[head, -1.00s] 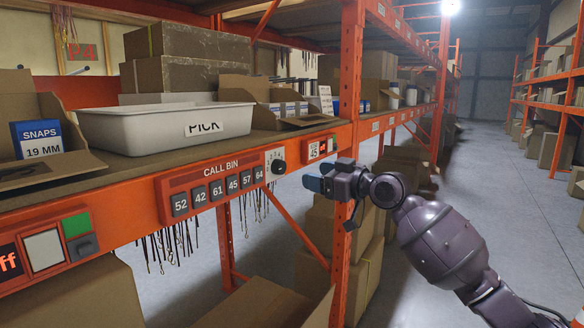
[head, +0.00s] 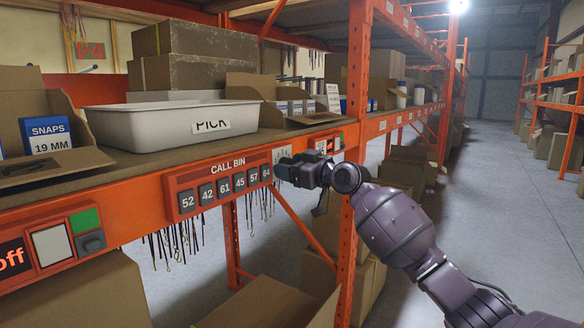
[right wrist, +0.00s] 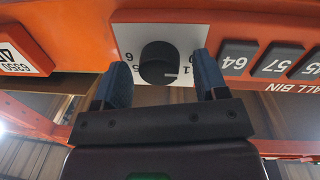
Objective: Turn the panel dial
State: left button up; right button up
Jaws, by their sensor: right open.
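The panel dial is a black round knob (right wrist: 159,62) on a white numbered plate (right wrist: 128,38), seen upside down in the right wrist view. A light mark on the knob points to the lower right, near the 1. My right gripper (right wrist: 160,82) is open, with one blue finger on each side of the knob. I cannot tell whether the fingers touch it. In the head view my right gripper (head: 281,169) covers the knob, and part of the plate (head: 284,155) shows above it. My left gripper is not in view.
The CALL BIN panel (head: 228,164) with several numbered buttons sits just left of the dial on the orange shelf beam. A white PICK bin (head: 170,122) stands on the shelf above.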

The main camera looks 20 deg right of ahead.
jog(key=c, duration=0.9)
